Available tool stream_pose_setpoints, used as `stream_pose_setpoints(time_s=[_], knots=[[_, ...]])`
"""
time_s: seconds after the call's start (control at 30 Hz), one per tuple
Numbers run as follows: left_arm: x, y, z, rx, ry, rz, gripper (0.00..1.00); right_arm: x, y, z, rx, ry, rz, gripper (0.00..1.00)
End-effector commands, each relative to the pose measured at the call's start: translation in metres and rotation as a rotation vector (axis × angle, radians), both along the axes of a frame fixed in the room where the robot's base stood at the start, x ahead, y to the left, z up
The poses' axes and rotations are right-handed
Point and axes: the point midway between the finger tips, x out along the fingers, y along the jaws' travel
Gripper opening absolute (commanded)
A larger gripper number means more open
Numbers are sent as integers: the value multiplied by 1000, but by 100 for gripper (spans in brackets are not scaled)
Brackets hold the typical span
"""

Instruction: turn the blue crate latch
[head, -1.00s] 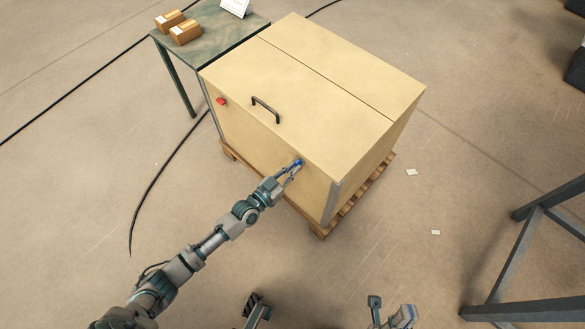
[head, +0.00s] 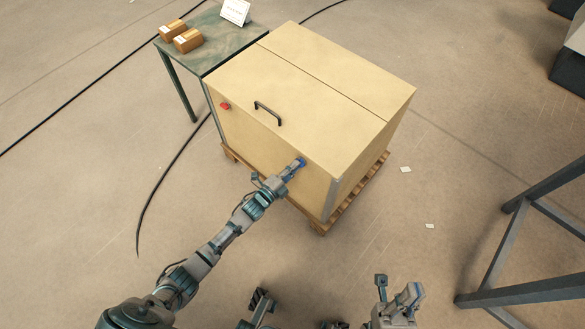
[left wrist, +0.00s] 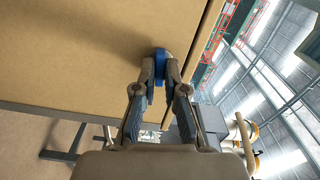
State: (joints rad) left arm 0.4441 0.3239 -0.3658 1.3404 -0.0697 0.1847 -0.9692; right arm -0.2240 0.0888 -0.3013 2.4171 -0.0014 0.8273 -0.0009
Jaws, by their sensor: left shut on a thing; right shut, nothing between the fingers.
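The crate is a large tan box (head: 245,135) with a small blue latch (head: 302,162) on its front face, near the right corner. My left gripper (head: 297,166) reaches the front face and is shut on the latch. In the left wrist view, the two fingertips of the left gripper (left wrist: 160,70) close on the blue latch (left wrist: 160,54), one on each side. The fingers hide part of the latch, so its exact angle is hard to tell. My right gripper (head: 413,291) is shut and empty, low at the bottom right, well away from the crate.
The crate stands on a wooden pallet (head: 352,196). A green table (head: 213,40) with two cartons (head: 187,40) adjoins at left. A dark metal frame (head: 500,245) stands at right.

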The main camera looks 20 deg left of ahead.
Motion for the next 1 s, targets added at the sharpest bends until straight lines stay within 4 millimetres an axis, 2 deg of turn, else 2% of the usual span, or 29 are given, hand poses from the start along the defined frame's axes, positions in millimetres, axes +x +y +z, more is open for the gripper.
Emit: stream_pose_setpoints(time_s=[0.03,0.07,0.1,0.13,0.17,0.5,1.0], knots=[[1,2,0,78,-29,4,0,0,0,-1,0,1,0,0],[1,2,0,85,-30,4,15,0,0,-1,0,2,0,0],[1,2,0,80,-29,3,25,0,0,-1,0,2,0,0],[1,2,0,78,-28,3,33,0,0,-1,0,2,0,0],[1,2,0,77,-28,2,36,0,0,-1,0,2,0,0],[-3,2,0,72,-25,0,36,-1,0,2,0,-2,0,0],[-52,19,2,69,-26,0,36,-6,0,35,0,-41,1,0]])
